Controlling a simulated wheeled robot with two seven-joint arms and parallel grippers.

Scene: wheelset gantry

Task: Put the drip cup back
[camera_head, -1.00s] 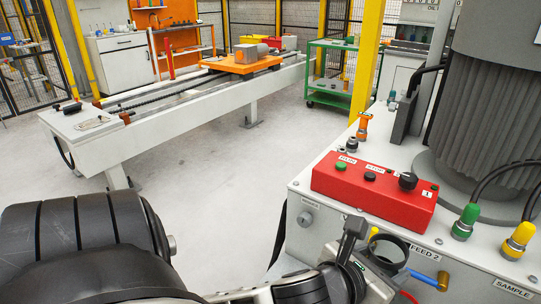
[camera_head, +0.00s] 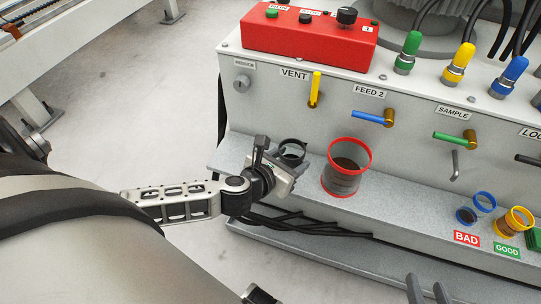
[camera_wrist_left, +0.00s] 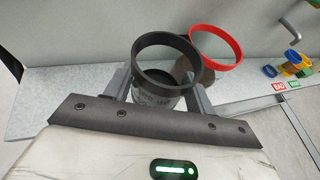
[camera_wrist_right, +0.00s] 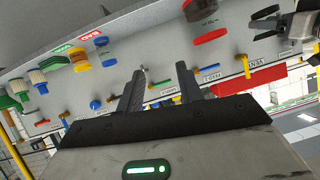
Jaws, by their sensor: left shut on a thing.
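A black-rimmed cup (camera_head: 293,149) with a printed label is held by my left gripper (camera_head: 287,172) at the ledge, below the VENT valve. In the left wrist view the cup (camera_wrist_left: 158,92) sits upright between the two fingers, which are shut on it. Whether its base touches the ledge is hidden. A red-rimmed cup (camera_head: 342,181) with dark contents stands on the ledge just to its right. My right gripper (camera_head: 428,290) is at the bottom edge of the head view; its fingers are apart and empty in the right wrist view (camera_wrist_right: 158,90).
The grey ledge (camera_head: 405,205) is bare right of the red-rimmed cup. Small blue and yellow cups stand further right by the BAD (camera_head: 467,238) and GOOD (camera_head: 507,249) labels. Yellow VENT (camera_head: 316,90), blue FEED 2 (camera_head: 370,117) and green SAMPLE (camera_head: 452,137) handles project above the ledge.

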